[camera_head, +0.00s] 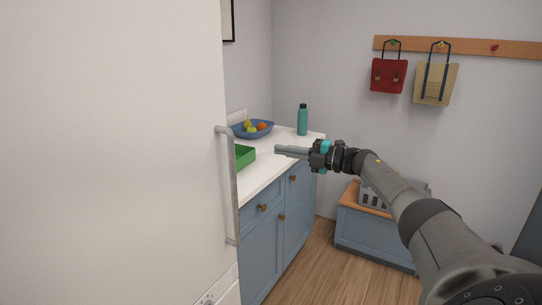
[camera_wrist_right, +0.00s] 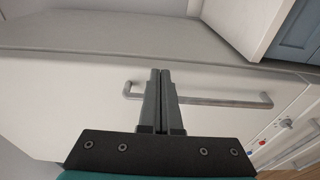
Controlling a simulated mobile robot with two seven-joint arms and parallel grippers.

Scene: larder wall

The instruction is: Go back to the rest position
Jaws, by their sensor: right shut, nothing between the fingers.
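My right gripper (camera_head: 277,150) reaches in from the right in the head view, held in front of the blue cabinet and near the white counter's edge. Its fingers are together with nothing between them; they also show shut in the right wrist view (camera_wrist_right: 161,75). Behind them in the wrist view is a white door with a grey bar handle (camera_wrist_right: 215,101); I cannot tell whether the fingers touch it, though the head view shows them apart from the tall white door's handle (camera_head: 232,185). My left gripper is not in view.
A tall white appliance (camera_head: 110,150) fills the left. The counter (camera_head: 262,173) holds a green tray (camera_head: 245,157), a blue fruit bowl (camera_head: 252,132) and a teal bottle (camera_head: 302,120). A blue bench (camera_head: 372,234) with a grey crate stands behind my arm. Wooden floor (camera_head: 312,272) is clear in front.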

